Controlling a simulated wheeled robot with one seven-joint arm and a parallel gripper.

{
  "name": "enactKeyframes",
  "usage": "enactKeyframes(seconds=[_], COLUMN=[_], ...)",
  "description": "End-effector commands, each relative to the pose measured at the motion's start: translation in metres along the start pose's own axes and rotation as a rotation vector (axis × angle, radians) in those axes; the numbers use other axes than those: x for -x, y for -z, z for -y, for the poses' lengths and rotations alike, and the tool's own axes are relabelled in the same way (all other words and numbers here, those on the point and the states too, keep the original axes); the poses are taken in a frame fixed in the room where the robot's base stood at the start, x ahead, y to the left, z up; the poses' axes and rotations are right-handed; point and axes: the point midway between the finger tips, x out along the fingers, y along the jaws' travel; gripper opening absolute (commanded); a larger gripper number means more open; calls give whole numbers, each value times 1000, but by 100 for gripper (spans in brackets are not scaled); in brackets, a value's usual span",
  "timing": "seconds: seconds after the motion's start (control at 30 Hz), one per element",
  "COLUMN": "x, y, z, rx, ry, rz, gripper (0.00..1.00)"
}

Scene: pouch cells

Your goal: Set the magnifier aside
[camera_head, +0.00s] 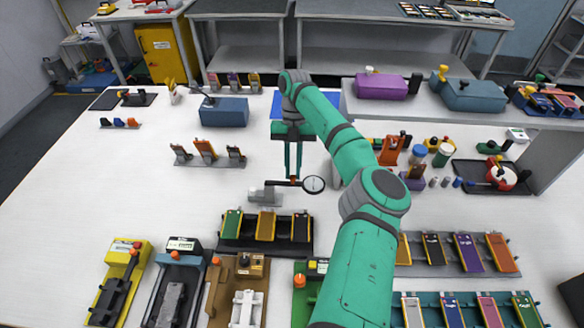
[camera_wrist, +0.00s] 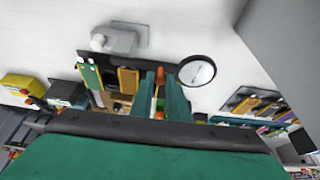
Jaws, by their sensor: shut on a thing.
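The magnifier is a round dark-rimmed lens (camera_head: 314,184) on a short dark handle, near the middle of the table in the head view. My gripper (camera_head: 293,178) reaches down from above and is shut on the handle, just left of the lens. In the wrist view the lens (camera_wrist: 197,71) shows right of my gripper (camera_wrist: 160,78), with an orange part between the fingers. The magnifier appears held above the white table (camera_head: 120,190); the exact gap cannot be told. The far side of the grip is hidden.
A small grey block (camera_head: 265,195) lies just left of the handle. A black rack (camera_head: 265,246) with coloured pouches stands in front. A small pouch stand (camera_head: 208,163) is behind left. A black tray (camera_head: 495,178) lies at right. The left tabletop is largely clear.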

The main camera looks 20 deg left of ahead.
Motion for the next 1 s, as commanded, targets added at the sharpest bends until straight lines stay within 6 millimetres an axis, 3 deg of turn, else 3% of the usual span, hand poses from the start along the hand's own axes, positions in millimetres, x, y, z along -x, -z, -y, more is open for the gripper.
enactKeyframes(seconds=[0.43, 0.47, 0.53, 0.83, 1.0], x=[1, 1, 1, 2, 15], y=[-1, -1, -1, 0, -1], z=[0, 0, 0, -1, -1], rx=[7, 7, 7, 8, 7], ry=[2, 2, 2, 3, 6], rz=[5, 5, 5, 3, 5], gripper=[0, 20, 34, 34, 34])
